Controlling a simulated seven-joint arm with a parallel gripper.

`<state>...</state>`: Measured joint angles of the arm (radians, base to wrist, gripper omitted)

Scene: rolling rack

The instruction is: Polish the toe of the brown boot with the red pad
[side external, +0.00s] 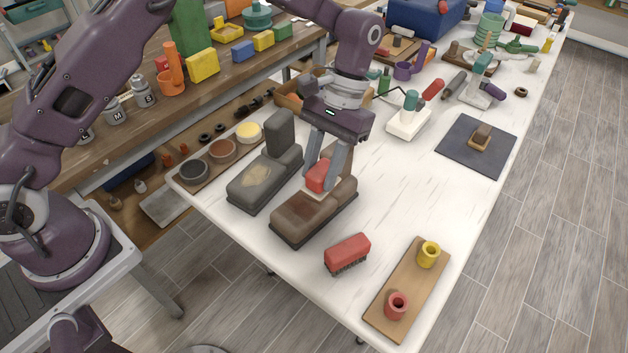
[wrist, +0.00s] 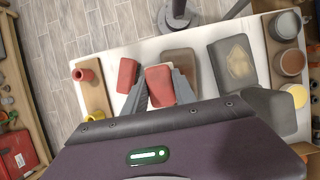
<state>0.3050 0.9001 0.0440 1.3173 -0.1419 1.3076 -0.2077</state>
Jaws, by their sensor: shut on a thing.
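The brown boot (side external: 298,218) stands on the white table with its toe toward the lower left. A darker reddish-brown patch shows on its toe. My gripper (side external: 325,180) is shut on the red pad (side external: 318,176), which has a pale underside. The pad is at the boot's upper middle, just behind the toe patch; I cannot tell whether it touches. In the wrist view the red pad (wrist: 160,85) sits between my fingers and covers part of the brown boot (wrist: 180,60). The grey boot (side external: 262,177) stands to the left, with a pale patch on its toe.
A red brush (side external: 347,250) lies in front of the brown boot. A wooden board (side external: 408,290) holds a red and a yellow ring. A tray (side external: 212,160) with several round tins is left of the grey boot. Clear table lies right of the brown boot.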

